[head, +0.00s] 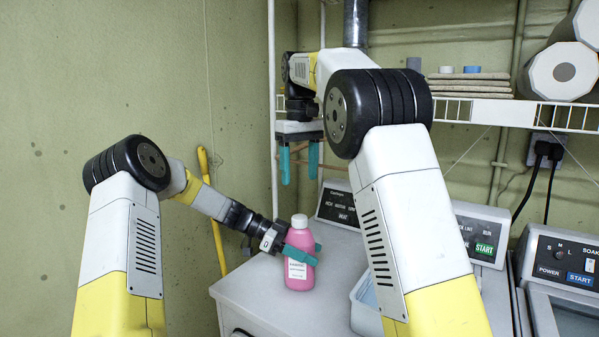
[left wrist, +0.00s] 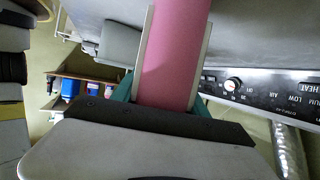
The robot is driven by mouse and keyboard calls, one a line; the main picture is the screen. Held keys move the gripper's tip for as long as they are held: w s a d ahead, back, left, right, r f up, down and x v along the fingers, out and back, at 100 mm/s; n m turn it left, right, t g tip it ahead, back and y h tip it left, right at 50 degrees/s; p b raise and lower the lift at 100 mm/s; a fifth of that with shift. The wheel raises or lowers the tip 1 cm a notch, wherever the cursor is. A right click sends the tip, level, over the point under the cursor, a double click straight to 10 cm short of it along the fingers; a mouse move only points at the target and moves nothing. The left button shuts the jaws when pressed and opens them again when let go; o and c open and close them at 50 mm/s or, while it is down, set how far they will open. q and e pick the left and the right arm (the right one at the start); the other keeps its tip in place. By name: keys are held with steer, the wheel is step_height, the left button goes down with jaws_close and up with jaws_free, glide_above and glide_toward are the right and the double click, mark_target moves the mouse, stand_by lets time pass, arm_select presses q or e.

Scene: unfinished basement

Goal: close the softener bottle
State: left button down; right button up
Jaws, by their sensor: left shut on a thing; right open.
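The pink softener bottle (head: 299,270) with a white label is upright at the white machine's top. I cannot tell whether it touches the surface. A white cap (head: 299,221) sits at its mouth; how tightly it is seated cannot be told. My left gripper (head: 301,253) is shut around the bottle's upper body from the left. In the left wrist view the pink bottle (left wrist: 176,50) is between the teal fingers (left wrist: 160,96). My right gripper (head: 299,163) is open and empty, its teal fingers pointing down, above the cap in the picture.
The white machine top (head: 250,291) has free room left of the bottle. A pale tub (head: 364,310) stands to the right, partly behind my right arm. Control panels (head: 338,205) stand behind. A wire shelf (head: 480,108) holds folded cloths (head: 468,87) and rolls (head: 560,72).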

arm_select(q)
steer(key=c, duration=0.5)
jaws_free()
steer(key=v, duration=0.7)
steer(key=shift+a, duration=0.4)
steer(key=shift+w+a+r, duration=0.1)
steer(key=shift+r, duration=0.05)
